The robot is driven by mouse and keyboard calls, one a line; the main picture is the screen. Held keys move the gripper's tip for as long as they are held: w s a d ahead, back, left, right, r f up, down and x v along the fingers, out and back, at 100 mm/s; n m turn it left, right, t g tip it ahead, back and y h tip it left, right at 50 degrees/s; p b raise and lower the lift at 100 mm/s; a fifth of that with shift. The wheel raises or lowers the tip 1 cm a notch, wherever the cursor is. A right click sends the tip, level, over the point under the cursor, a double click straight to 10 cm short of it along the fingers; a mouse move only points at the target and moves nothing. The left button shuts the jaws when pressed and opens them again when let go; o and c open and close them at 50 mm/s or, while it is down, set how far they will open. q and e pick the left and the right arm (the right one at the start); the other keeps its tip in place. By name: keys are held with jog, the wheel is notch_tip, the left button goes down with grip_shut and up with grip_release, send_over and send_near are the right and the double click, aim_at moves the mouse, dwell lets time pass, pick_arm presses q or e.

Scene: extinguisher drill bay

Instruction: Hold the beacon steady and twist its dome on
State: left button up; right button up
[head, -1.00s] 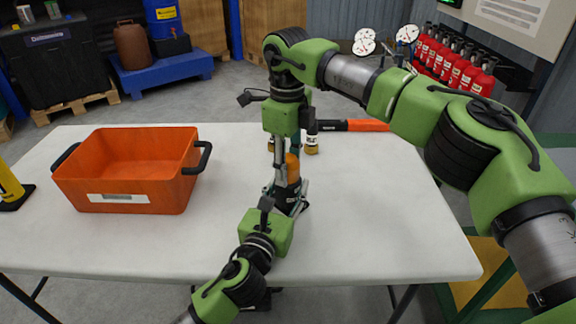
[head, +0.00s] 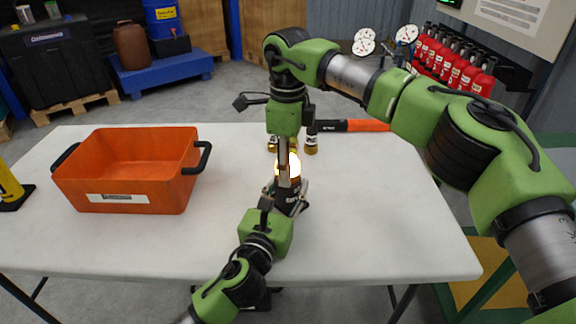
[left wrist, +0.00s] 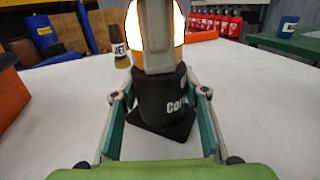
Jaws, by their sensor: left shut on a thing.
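The beacon stands upright on the white table, a black base (head: 291,195) with an orange dome (head: 295,168) on top that glows brightly. The base also shows in the left wrist view (left wrist: 165,100). My left gripper (left wrist: 162,100) is shut on the base, one finger on each side. My right gripper (head: 285,170) points down from above at the dome. In the left wrist view one of its grey fingers (left wrist: 157,35) stands in front of the glowing dome and hides its middle. Its other finger is hidden, so its opening cannot be told.
An orange bin (head: 125,175) with black handles sits on the left of the table (head: 370,220). Behind the beacon are small dark bottles with brass-coloured bottoms (head: 311,142) and an orange-and-black tool (head: 355,126). The table's right side is clear.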

jog(key=o, duration=0.3)
jog(key=shift+o, duration=0.2)
jog(key=shift+r, duration=0.1)
notch_tip(320, 180, up, 12)
jog(key=shift+s+f, duration=0.1)
dwell(0.4)
pick_arm(q)
jog(key=o, duration=1.5)
